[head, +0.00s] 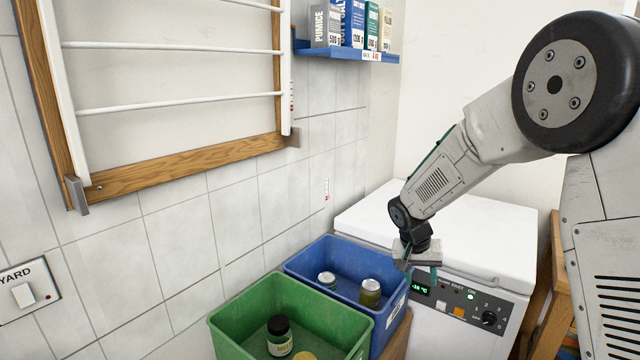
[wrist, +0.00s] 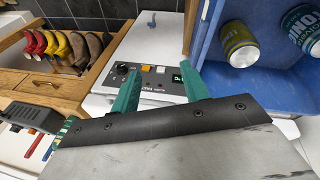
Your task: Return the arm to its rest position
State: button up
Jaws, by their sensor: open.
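My gripper (head: 422,276) hangs at the end of my bent arm, in front of the white chest unit (head: 445,230) and to the right of the blue bin (head: 335,262). Its green fingers point down and are apart, with nothing between them. The gripper (wrist: 160,75) also shows in the wrist view, its fingers over the unit's control panel (wrist: 150,80). My arm reaches in from the right of the head view, with its elbow high. The wrist view hides whatever lies under the dark gripper body.
The blue bin holds a can (head: 370,293) and another tin (head: 327,280). The green bin (head: 240,325) beside it holds a dark-lidded jar (head: 279,336). A blue shelf (head: 345,52) with boxes and a wooden-framed rack (head: 190,160) are on the wall. Boots (wrist: 65,48) stand on a wooden rack.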

jog(key=s+r+n+y, duration=0.1)
jog(key=s+r, duration=0.5)
jog(key=s, duration=0.7)
jog(key=s+d+r+n+y, duration=0.1)
jog(key=s+r, duration=0.4)
jog(key=s, duration=0.8)
jog(key=s+r+n+y, duration=0.1)
jog(key=s+r, duration=0.5)
jog(key=s, duration=0.7)
jog(key=shift+s+d+r+n, duration=0.2)
jog(key=shift+r+n, duration=0.1)
jog(key=shift+n, duration=0.4)
